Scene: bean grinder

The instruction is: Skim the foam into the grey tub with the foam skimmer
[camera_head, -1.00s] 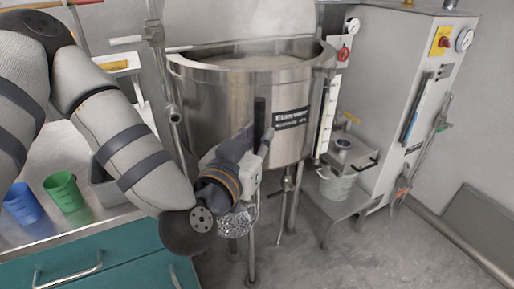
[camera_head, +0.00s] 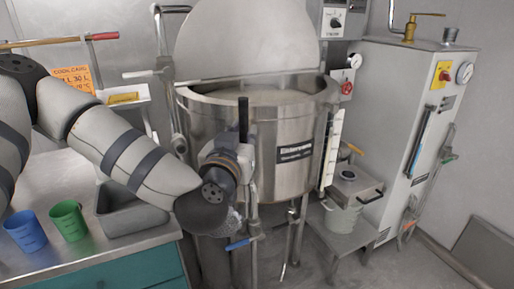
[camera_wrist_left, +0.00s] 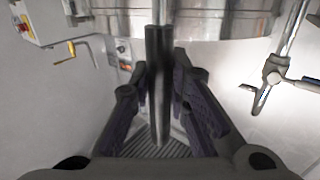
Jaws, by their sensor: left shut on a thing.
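My left gripper (camera_head: 238,158) is in front of the steel kettle (camera_head: 290,130), below its rim. It is shut on the black handle (camera_head: 243,118) of the foam skimmer, which stands upright. In the left wrist view the black handle (camera_wrist_left: 160,75) sits between the fingers (camera_wrist_left: 172,100), with a thin metal rod continuing from it toward the top. The skimmer's head cannot be made out clearly now. Pale foam or liquid (camera_head: 265,94) shows inside the open kettle. The grey tub (camera_head: 137,214) stands on the counter left of the kettle, partly behind my arm. My right gripper is not in view.
A blue cup (camera_head: 25,231) and a green cup (camera_head: 69,221) stand left of the tub on the steel counter (camera_head: 100,252). The kettle's raised lid (camera_head: 245,40) is behind it. A blue-handled valve (camera_head: 243,243) is below the gripper. A white bucket (camera_head: 341,218) stands right.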

